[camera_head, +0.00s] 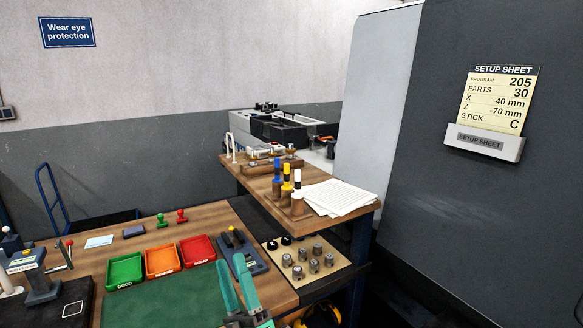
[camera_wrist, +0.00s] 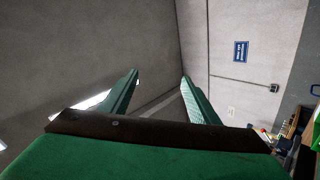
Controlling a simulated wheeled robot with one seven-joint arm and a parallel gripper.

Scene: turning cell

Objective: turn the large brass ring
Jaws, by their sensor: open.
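My gripper (camera_head: 231,260) is in the lower middle of the head view, above the front of the workbench. Its two green fingers are apart with nothing between them. I cannot make out a large brass ring in either view. A setup sheet (camera_head: 497,98) on the dark panel at right reads program 205, parts 30, X -40 mm, Z -70 mm, stick C.
Green (camera_head: 125,271), orange (camera_head: 162,261) and red (camera_head: 197,250) trays stand on the bench. Several metal knobs sit on a beige board (camera_head: 272,242). Blue, yellow and white-topped sticks (camera_head: 287,186) stand beside papers (camera_head: 340,198) on the raised shelf. A machine (camera_head: 277,130) is behind.

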